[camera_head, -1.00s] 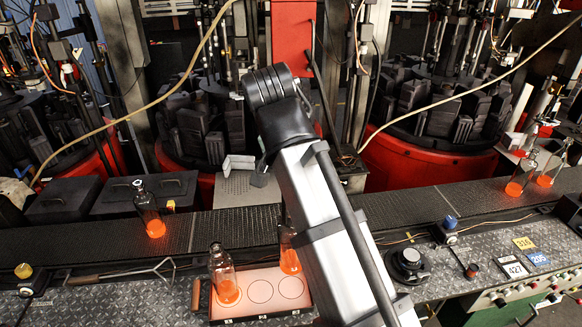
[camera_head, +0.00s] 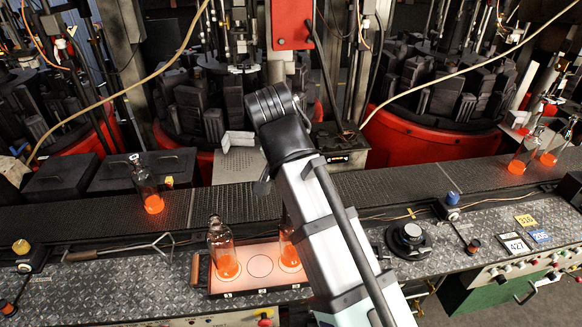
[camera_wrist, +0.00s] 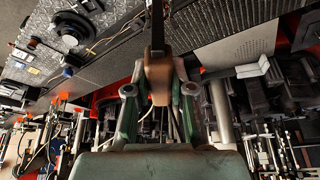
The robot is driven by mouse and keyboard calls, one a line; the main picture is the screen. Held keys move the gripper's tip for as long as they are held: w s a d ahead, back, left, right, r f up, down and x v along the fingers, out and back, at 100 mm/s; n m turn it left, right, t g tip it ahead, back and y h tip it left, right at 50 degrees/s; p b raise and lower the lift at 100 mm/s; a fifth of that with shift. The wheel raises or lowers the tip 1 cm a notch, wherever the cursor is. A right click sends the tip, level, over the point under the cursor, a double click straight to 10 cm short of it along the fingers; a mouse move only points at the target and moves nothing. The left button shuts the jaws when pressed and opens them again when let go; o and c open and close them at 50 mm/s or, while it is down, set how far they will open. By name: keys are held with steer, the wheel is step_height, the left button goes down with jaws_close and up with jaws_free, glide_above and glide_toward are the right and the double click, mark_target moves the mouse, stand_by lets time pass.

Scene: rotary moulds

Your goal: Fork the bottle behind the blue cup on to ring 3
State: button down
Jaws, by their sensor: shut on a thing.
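A clear bottle with a glowing orange base (camera_head: 226,250) stands upright on the left ring of the pink ring tray (camera_head: 262,288). Another such bottle (camera_head: 288,250) stands at the right ring, partly hidden by my arm. The middle ring is empty. The ring numbers are too small to read surely. The blue cup (camera_head: 453,197) stands at the conveyor's near edge, with no bottle visible directly behind it. My gripper (camera_wrist: 158,88) is shut on a brown, wooden-looking handle (camera_wrist: 157,68) with a dark shaft. In the head view, my arm hides the gripper.
One orange-based bottle (camera_head: 150,190) stands on the conveyor (camera_head: 90,215) at left; others (camera_head: 520,155) stand at far right. A wooden-handled tool (camera_head: 115,248) lies on the bench beside a yellow cup (camera_head: 21,247). A black round fixture (camera_head: 408,238) sits right. Mould machines stand behind.

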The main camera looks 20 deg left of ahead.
steer(key=shift+f, duration=1.15)
stand_by(1.2)
steer(key=shift+s, duration=0.15)
steer(key=s+p, duration=0.2)
steer(key=s, duration=0.6)
steer(key=shift+s, duration=0.15)
stand_by(1.2)
steer(key=shift+r, duration=0.15)
step_height(320, 180, up, 6)
steer(key=shift+f+p, duration=0.1)
steer(key=shift+p, duration=0.6)
steer(key=shift+s, duration=0.1)
stand_by(0.7)
